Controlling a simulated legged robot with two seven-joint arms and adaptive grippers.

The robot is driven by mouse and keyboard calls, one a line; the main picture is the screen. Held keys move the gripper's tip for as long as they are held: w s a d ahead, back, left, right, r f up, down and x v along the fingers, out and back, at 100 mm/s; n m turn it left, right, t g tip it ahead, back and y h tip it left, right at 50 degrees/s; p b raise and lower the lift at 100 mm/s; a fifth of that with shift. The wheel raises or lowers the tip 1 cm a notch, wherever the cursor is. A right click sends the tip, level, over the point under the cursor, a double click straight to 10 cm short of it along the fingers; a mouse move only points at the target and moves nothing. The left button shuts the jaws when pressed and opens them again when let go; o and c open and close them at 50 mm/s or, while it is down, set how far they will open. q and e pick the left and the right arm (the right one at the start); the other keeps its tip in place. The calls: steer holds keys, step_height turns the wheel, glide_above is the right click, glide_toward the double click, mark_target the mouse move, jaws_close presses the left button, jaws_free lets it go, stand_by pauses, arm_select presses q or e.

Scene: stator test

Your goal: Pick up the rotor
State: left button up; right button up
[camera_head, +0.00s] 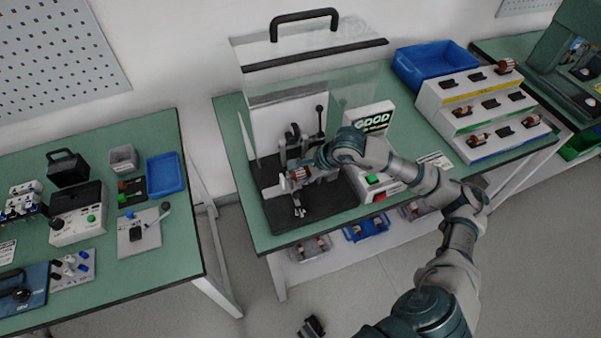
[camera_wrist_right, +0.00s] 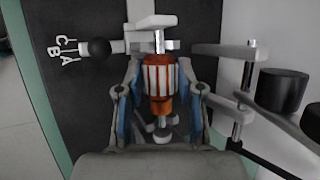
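The rotor (camera_head: 298,174), orange-red with white stripes, is at the black test fixture on the right-hand table. In the right wrist view the rotor (camera_wrist_right: 160,78) stands in line with the hand, its metal shaft pointing up the picture. My right gripper (camera_head: 307,166) reaches it from the right. In the wrist view, the right gripper's fingers (camera_wrist_right: 160,75) lean in on both sides of the rotor and appear to hold it. A dark part at the bottom edge looks like my left gripper (camera_head: 312,326), mostly cut off.
The fixture base (camera_head: 315,212) has a lever and a clear guard around it. A GOOD sign box (camera_head: 369,119) stands right of it. A stepped rack (camera_head: 480,110) with several rotors and a blue bin (camera_head: 434,62) are farther right. A second table (camera_head: 115,200) stands at left.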

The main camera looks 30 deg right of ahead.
mark_target(303, 173)
arm_select(q)
steer(key=shift+d, duration=0.15)
arm_select(e)
steer(key=shift+d, duration=0.15)
jaws_close()
